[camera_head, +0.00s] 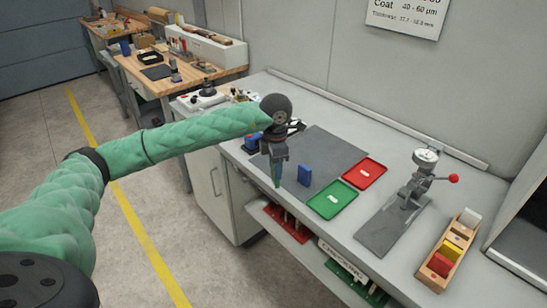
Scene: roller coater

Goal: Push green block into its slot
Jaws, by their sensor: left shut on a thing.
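My left gripper (274,155) hangs fingers-down over the left part of the dark grey mat. It is shut on a slim piece whose green lower end shows below the fingers; this looks like the green block (277,182). The fingers hide most of it, and I cannot tell whether its lower end touches the mat. A wooden rack (432,284) stands at the far right of the bench, well away from the gripper. My right gripper is out of view.
A blue block (304,175) stands on the dark mat (330,150) just right of the gripper. A green tray (331,201) and a red tray (365,172) lie beside the mat. A dial gauge stand (422,178) with a grey plate (389,234) is between trays and rack.

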